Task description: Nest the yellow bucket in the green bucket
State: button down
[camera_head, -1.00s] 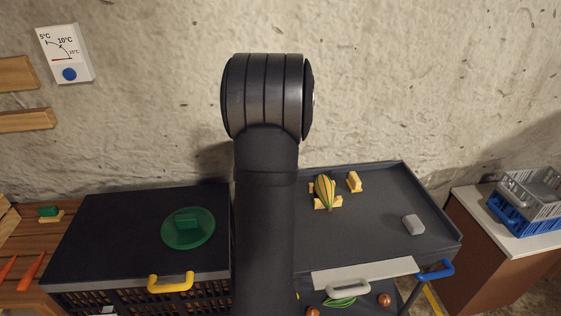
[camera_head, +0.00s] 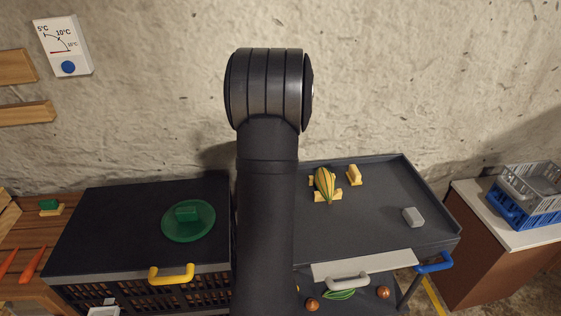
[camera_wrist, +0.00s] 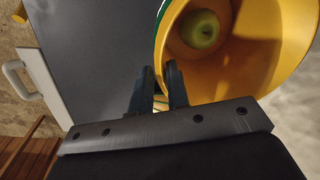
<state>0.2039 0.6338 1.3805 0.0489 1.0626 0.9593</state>
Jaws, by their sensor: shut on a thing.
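The yellow bucket (camera_wrist: 270,60) fills the upper right of the wrist view, its open mouth toward the camera, with a green apple (camera_wrist: 200,29) inside. My gripper (camera_wrist: 158,80) is shut on its wall at the left of the mouth, one finger on each side. A thin green edge (camera_wrist: 162,9) shows along the outside of the yellow rim. It may be the green bucket, but I cannot tell whether the yellow one sits in it. Neither bucket shows in the head view, where my arm covers the middle.
A green disc with a block-shaped knob (camera_head: 188,222) lies on the black top (camera_head: 110,220) at left. The grey tray table (camera_head: 370,225) at right holds a striped gourd (camera_head: 325,181), yellow blocks and a grey block (camera_head: 413,217). Stacked crates (camera_head: 530,195) stand at far right.

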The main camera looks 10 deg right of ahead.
jog(key=shift+f, duration=0.2)
jog(key=c, duration=1.3)
grip_release()
notch_tip(320, 180, up, 17)
jog(key=s, duration=0.1)
jog(key=shift+s+d+r, duration=0.15)
jog(key=shift+d+r, duration=0.05)
jog(key=shift+d, duration=0.05)
jog(key=shift+f, duration=0.15)
jog(key=f, duration=0.5)
jog(key=w+f, duration=0.1)
jog(key=f, duration=1.1)
jog(key=shift+w+a+f, duration=0.1)
jog(key=shift+w+a, duration=0.05)
jog(key=shift+a, duration=0.1)
